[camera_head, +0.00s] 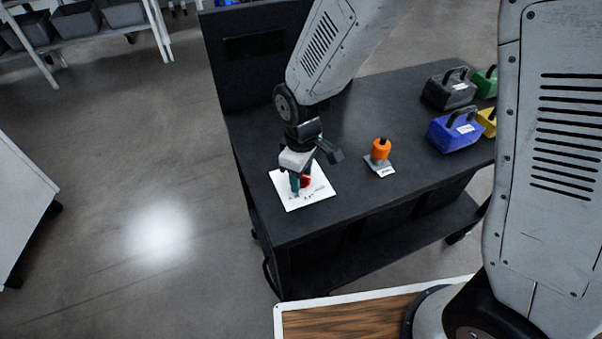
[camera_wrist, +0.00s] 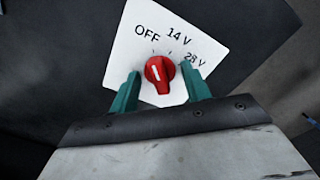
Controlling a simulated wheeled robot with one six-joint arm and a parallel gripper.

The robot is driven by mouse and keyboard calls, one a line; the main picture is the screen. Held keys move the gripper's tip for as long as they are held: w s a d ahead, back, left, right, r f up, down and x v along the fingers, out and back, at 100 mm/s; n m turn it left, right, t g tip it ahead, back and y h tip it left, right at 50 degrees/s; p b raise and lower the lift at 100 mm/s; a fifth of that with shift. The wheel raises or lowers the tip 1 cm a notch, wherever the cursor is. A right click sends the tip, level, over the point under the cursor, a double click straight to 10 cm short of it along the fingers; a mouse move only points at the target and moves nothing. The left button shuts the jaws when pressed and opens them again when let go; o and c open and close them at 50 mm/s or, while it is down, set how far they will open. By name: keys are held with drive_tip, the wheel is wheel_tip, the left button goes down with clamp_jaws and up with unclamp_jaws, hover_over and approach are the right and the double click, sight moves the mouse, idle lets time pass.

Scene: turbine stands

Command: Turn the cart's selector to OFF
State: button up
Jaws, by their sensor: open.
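The selector is a red knob (camera_wrist: 160,74) with a white mark, on a white plate (camera_wrist: 125,50) lettered OFF, 14 V and 28 V. In the wrist view the mark points up and slightly left, roughly toward the OFF side. The plate (camera_head: 320,188) lies on the black cart (camera_head: 345,215), and the knob (camera_head: 306,181) is partly hidden by my gripper in the head view. My gripper (camera_head: 298,184) points down over the plate. Its teal fingers (camera_wrist: 160,79) are open, one on each side of the knob, with a visible gap on both sides.
An orange-topped device (camera_head: 381,150) with a label stands on the cart right of the plate. Blue (camera_head: 455,132), black (camera_head: 449,90), yellow (camera_head: 488,121) and green (camera_head: 485,82) handled boxes stand farther right. A dark upright panel (camera_head: 253,65) rises at the cart's back left.

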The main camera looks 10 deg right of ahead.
sight(304, 177)
drive_tip(key=shift+r, duration=2.55)
drive_tip(key=shift+s+d+m, duration=0.2)
drive_tip(key=shift+s+m, duration=0.05)
drive_tip(key=shift+m, duration=0.05)
drive_tip(key=shift+m+g+h, duration=0.4)
drive_tip(key=shift+m+g, duration=0.4)
drive_tip(key=s, duration=0.1)
drive_tip(key=s+d+r, duration=0.1)
drive_tip(key=s+d, duration=0.1)
drive_tip(key=shift+s+d+r, duration=0.2)
drive_tip(key=shift+s+d, duration=0.05)
drive_tip(key=shift+s, duration=0.1)
drive_tip(key=s+d+r+m+t, duration=0.3)
drive_tip(key=s+d+r+m, duration=0.6)
drive_tip(key=s+d+r, duration=0.6)
wheel_tip(304, 177, up, 3)
drive_tip(key=d, duration=0.2)
drive_tip(key=shift+s+d+y, duration=0.15)
drive_tip(key=shift+d+y, duration=0.25)
